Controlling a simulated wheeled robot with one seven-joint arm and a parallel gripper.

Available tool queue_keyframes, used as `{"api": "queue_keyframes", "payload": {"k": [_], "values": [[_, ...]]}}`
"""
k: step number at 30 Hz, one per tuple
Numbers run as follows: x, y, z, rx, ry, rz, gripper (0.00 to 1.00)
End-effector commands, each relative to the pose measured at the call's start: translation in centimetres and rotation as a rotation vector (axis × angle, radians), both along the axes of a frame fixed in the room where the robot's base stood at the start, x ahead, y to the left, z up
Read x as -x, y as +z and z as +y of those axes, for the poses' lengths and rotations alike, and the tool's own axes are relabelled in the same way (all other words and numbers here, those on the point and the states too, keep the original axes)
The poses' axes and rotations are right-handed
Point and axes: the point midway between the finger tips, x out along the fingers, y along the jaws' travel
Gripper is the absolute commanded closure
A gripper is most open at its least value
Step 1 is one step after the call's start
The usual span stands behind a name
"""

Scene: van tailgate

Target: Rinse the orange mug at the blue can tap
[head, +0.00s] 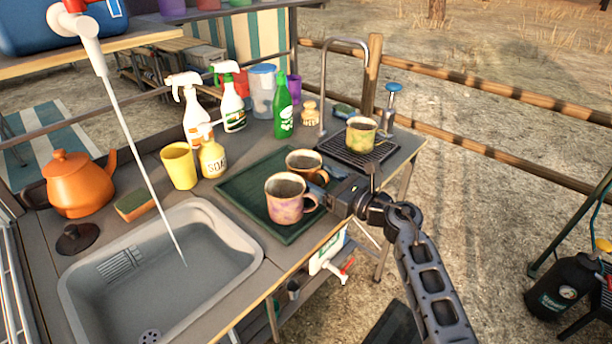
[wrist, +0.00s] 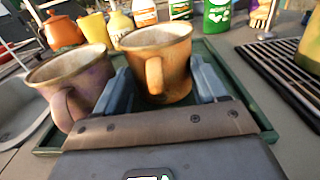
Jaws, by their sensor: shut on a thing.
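The orange mug (head: 303,160) is upright over the dark green tray (head: 240,190), behind a purple-tinted mug (head: 284,205). In the wrist view the orange mug (wrist: 165,75) sits between the blue-grey fingers of my gripper (wrist: 160,88), its handle facing my palm. My gripper (head: 328,184) is shut on it. I cannot tell whether its base touches the tray. The blue can (head: 28,28) is on the shelf at the top left. Its white tap (head: 80,30) with a red lever runs a water stream into the grey sink (head: 235,240).
The purple-tinted mug (wrist: 75,85) stands close to my left finger. A yellow cup (head: 179,165), soap bottle (head: 212,158) and spray bottles (head: 190,110) stand behind the tray. A yellow-green mug (head: 361,138) sits on the black drain rack (head: 345,150).

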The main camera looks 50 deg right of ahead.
Motion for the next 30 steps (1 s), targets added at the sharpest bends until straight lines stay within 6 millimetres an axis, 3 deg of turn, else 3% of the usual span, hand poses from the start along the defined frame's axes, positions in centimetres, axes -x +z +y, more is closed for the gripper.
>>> {"api": "queue_keyframes", "payload": {"k": [10,17,18,19,20,30], "values": [[0.0,1.0,0.0,0.002,0.001,-0.001,0.79],[0.0,4.6,0.1,0.004,0.002,-0.004,0.79],[0.7,4.7,-0.7,0.003,-0.004,-0.003,0.86],[1.2,5.0,-1.0,0.002,-0.003,-0.002,0.86],[1.7,5.4,-1.4,0.002,-0.004,-0.002,0.94],[7.0,9.4,-5.6,0.003,-0.002,-0.002,0.95]]}}
